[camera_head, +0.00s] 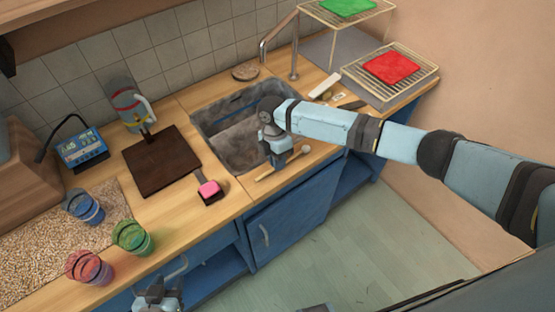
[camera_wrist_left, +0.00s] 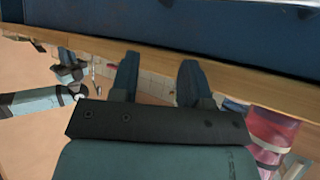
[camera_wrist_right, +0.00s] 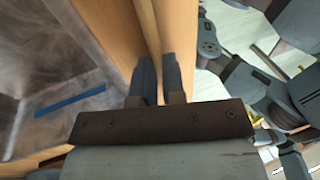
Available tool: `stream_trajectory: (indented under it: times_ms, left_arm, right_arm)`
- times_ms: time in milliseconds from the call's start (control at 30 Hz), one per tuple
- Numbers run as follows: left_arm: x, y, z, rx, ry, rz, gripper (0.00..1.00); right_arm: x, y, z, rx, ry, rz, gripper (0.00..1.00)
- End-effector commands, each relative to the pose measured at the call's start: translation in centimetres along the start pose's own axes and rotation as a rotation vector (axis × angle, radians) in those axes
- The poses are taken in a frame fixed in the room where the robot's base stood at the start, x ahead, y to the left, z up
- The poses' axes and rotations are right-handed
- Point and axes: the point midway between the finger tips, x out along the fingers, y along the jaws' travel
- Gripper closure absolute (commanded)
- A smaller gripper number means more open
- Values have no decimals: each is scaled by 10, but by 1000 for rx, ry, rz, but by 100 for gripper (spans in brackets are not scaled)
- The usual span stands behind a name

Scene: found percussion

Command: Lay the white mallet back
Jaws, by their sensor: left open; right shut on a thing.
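The white mallet (camera_head: 304,149) has a pale round head and a thin wooden stick. It lies across or just above the counter's front edge, before the sink; I cannot tell if it touches the wood. My right gripper (camera_head: 277,163) is shut on its stick, with the head to the right and the stick's end to the left. In the right wrist view the stick (camera_wrist_right: 148,22) runs between the fingertips (camera_wrist_right: 160,75), and the head is out of sight. My left gripper (camera_head: 158,296) is open and empty, low in front of the counter; its spread fingers (camera_wrist_left: 157,78) show in its wrist view.
The sink (camera_head: 228,150) lies behind my right gripper. A pink block (camera_head: 209,188) on a dark holder stands left of it, near a dark board (camera_head: 160,162). Blue (camera_head: 88,209), green (camera_head: 132,238) and red (camera_head: 88,268) cups stand left. Wire racks (camera_head: 405,75) stand right.

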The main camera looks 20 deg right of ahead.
Motion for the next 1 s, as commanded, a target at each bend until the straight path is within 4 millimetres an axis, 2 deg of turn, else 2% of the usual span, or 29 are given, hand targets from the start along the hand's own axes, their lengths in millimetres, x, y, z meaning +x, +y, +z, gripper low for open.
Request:
stream_trajectory:
  times_ms: [100, 133, 233, 867, 1000]
  left_arm:
    - [0, 0, 1, 0, 0, 0, 57]
    - [0, 0, 1, 0, 0, 0, 57]
    - [0, 0, 0, 0, 0, 0, 57]
    - [0, 0, -1, 0, 4, 1, 57]
    - [0, 0, -1, 0, 4, 1, 57]
  right_arm:
    - [3, -1, 0, -1, 1, -3, 100]
    - [3, -1, 0, -1, 1, -3, 83]
    - [3, -1, 0, -1, 1, -3, 61]
    - [3, 0, 0, 0, 1, 0, 60]
    - [-3, 1, 0, 0, 1, 2, 60]
